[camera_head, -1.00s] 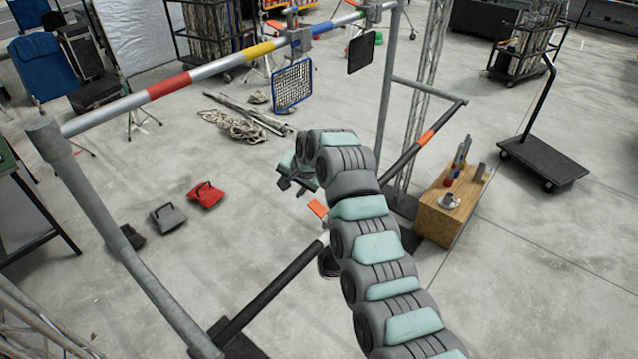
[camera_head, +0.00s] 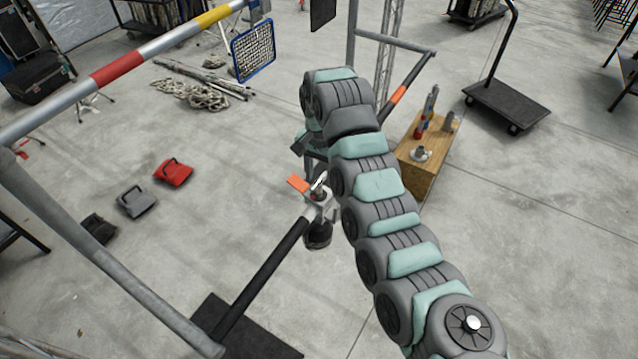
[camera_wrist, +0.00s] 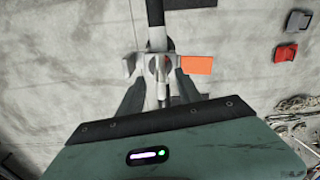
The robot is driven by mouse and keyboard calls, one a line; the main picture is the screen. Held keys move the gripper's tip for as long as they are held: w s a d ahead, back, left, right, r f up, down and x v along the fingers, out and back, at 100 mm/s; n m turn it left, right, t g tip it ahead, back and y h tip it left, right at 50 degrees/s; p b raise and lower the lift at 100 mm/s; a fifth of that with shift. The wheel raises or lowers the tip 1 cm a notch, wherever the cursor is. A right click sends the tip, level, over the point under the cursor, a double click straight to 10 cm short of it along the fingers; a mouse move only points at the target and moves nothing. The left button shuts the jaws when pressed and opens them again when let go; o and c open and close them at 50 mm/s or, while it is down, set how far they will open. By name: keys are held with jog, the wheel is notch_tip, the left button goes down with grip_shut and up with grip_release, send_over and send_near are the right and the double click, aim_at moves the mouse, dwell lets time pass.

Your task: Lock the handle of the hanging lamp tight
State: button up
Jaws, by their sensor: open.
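The lamp (camera_head: 318,236), a dark cylinder, hangs under a silver clamp (camera_head: 322,206) on the black lower bar (camera_head: 270,272). A bright lever-like handle (camera_head: 319,183) shows at the clamp's top, beside an orange tag (camera_head: 298,184). My gripper (camera_head: 308,148) is just above and behind the clamp in the head view, partly hidden by my arm. In the wrist view my gripper (camera_wrist: 155,93) is open, its dark fingers on either side of a pale upright part below the clamp (camera_wrist: 135,64). I cannot tell whether they touch it. The orange tag (camera_wrist: 197,65) is right of the clamp.
A wooden box (camera_head: 418,178) with small items stands right of my arm.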

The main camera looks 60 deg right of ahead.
aim_at(319, 180)
notch_tip(319, 180, down, 3)
jog(key=shift+p, duration=0.3)
jog(key=shift+w+f, duration=0.1)
jog(key=shift+f, duration=0.45)
jog(key=shift+c, duration=0.4)
grip_shut()
